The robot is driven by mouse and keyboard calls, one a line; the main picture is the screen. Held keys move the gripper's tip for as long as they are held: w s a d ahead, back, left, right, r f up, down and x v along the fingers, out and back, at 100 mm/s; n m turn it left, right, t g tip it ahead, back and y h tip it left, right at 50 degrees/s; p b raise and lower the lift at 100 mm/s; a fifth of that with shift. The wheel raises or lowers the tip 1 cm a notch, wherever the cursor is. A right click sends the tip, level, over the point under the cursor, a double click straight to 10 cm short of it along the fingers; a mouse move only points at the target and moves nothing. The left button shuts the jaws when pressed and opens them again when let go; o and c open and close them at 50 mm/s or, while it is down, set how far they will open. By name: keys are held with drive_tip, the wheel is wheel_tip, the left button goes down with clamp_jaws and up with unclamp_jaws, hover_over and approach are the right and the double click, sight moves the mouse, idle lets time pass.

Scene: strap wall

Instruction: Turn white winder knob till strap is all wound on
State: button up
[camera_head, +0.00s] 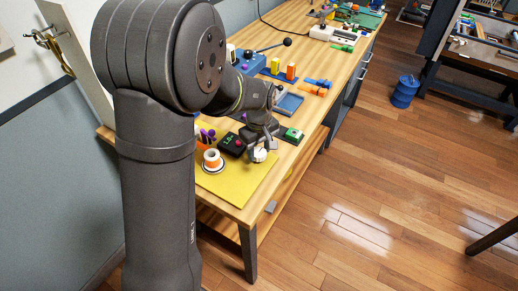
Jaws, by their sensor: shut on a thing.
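My gripper (261,147) is over the near end of the workbench, pointing down. It is shut on a small white knob (260,155), which shows only partly below the fingers. The fingers hide most of the knob, and its mounting cannot be made out. I cannot make out the strap or how much of it is wound on.
A yellow mat (240,187) covers the near bench (325,82) corner. An orange-and-white spool (212,160) stands left of my gripper, beside a black box with a display (232,144). A green block with a white top (292,134) is close on the right. Blue trays and coloured parts lie beyond.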

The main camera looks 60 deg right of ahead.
sight(259, 152)
drive_tip(key=shift+n, duration=0.5)
drive_tip(key=o, duration=1)
drive_tip(key=shift+r, duration=0.1)
wheel_tip(259, 152, up, 17)
drive_tip(key=shift+r, duration=0.15)
idle(0.4)
wheel_tip(259, 152, down, 18)
drive_tip(key=shift+r, duration=0.2)
idle(0.3)
